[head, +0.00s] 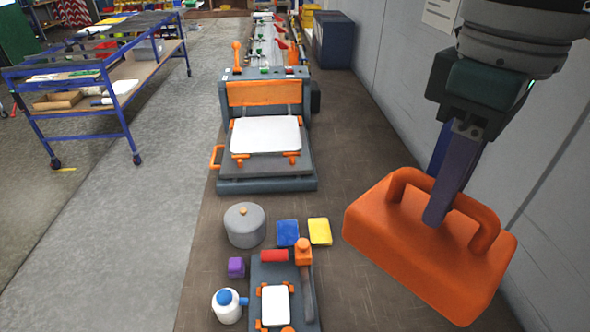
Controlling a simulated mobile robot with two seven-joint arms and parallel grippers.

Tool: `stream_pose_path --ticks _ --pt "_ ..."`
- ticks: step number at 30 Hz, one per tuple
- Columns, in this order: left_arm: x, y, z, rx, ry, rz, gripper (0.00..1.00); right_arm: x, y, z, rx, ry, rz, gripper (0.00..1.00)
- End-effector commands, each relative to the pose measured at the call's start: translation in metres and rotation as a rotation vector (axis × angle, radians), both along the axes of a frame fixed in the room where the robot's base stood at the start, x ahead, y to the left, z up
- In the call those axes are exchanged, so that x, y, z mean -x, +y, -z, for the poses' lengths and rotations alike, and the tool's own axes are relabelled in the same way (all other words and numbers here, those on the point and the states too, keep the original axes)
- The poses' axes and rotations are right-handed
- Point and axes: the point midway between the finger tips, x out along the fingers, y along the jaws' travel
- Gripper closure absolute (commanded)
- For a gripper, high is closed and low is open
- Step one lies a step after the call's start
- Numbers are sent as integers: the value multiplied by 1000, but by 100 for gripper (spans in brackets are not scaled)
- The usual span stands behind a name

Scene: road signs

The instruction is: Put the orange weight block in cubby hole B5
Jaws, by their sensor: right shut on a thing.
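The orange weight block (400,237) is a thick rounded slab with a loop handle on top. It hangs tilted at the right of the head view, above the right side of the dark bench. My right gripper (440,205) comes down from the top right and is shut on the block's handle. The fingers cover part of the handle. My left gripper is not in view. No cubby holes can be made out, so B5 is not seen.
A press machine (266,130) stands on the bench (215,228). A wall (400,60) bounds the right. A blue cart (100,80) stands left.

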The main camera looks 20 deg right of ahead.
Motion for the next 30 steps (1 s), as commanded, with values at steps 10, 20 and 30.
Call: stream_pose_path --ticks 10,20,30 --pt "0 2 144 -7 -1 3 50 -44 -26 96 -2 -8 -342 100" --pt "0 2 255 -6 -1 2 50 -69 -44 158 0 -9 -680 100" --pt "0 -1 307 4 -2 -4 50 -77 -51 182 1 -5 -893 100"
